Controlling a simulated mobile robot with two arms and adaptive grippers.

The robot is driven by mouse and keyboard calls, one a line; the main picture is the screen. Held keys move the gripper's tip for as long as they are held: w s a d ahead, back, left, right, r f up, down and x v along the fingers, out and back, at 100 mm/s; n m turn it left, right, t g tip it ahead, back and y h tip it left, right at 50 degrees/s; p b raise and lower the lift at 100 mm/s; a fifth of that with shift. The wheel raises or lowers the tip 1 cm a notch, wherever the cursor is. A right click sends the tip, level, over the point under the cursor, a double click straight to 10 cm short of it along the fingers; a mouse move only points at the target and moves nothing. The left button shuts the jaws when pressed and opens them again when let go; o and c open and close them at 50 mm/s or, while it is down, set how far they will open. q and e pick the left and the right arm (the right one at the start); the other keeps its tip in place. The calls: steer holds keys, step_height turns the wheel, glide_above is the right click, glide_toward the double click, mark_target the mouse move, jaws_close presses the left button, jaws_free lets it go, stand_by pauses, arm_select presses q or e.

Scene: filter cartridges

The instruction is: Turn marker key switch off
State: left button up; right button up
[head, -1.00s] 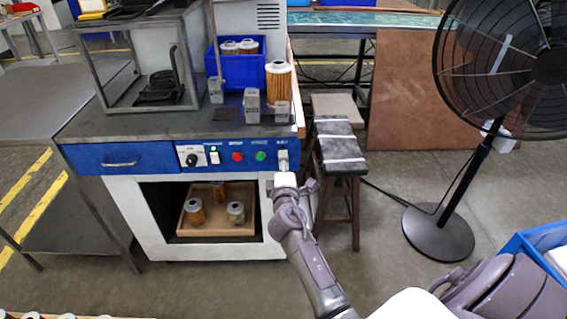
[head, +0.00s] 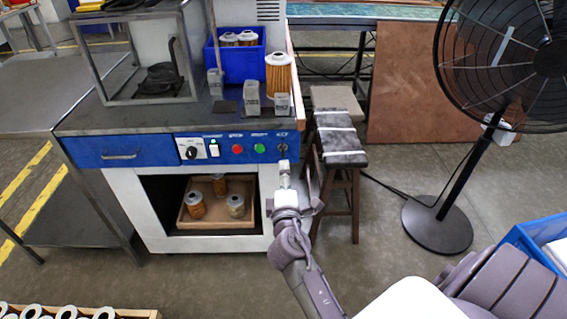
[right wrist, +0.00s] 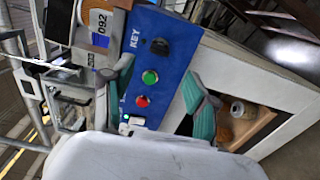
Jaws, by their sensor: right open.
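The marker's key switch (head: 283,148) is a small dark knob at the right end of the blue control panel. In the right wrist view the black key switch (right wrist: 159,46) sits beside the white word KEY, and its exact turn is hard to read. My right gripper (head: 285,170) is just below and in front of the key switch, apart from it. In the right wrist view its two teal-padded fingers (right wrist: 160,85) are spread with nothing between them; the switch lies beyond the fingertips. My left gripper is not in view.
The panel also carries a green button (head: 259,148), a red button (head: 237,149), a lit rocker switch (head: 214,149) and a black dial (head: 192,152). Below is an open shelf with a wooden tray (head: 222,226) of cartridges. A stool (head: 340,150) and fan (head: 437,225) stand right.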

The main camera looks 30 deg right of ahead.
steer(key=shift+v, duration=1.7)
steer(key=s+a+f+m+g+y, duration=0.25)
steer(key=s+f, duration=0.25)
steer(key=f, duration=0.6)
steer(key=s+a+f+m+g+y, duration=0.25)
steer(key=s+f+g, duration=0.2)
steer(key=f, duration=0.75)
steer(key=s+a+f+m+g+y, duration=0.25)
steer(key=s+f, duration=0.35)
steer(key=f, duration=0.5)
steer(key=s+a+f+m+g+y, duration=0.2)
steer(key=s+a+f+g, duration=0.15)
steer(key=s+f, duration=0.6)
arm_select(q)
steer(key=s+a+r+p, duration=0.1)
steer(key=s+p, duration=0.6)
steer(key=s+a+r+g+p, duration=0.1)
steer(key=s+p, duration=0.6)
steer(key=p, duration=0.1)
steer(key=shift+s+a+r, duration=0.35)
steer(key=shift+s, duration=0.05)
arm_select(e)
steer(key=s+d+r, duration=0.1)
steer(key=s+r, duration=0.1)
steer(key=s, duration=0.6)
steer(key=s+d+r+g, duration=0.1)
steer(key=s+d+r, duration=0.1)
steer(key=s, duration=0.7)
steer(key=shift+s, duration=0.3)
steer(key=shift+r, duration=0.1)
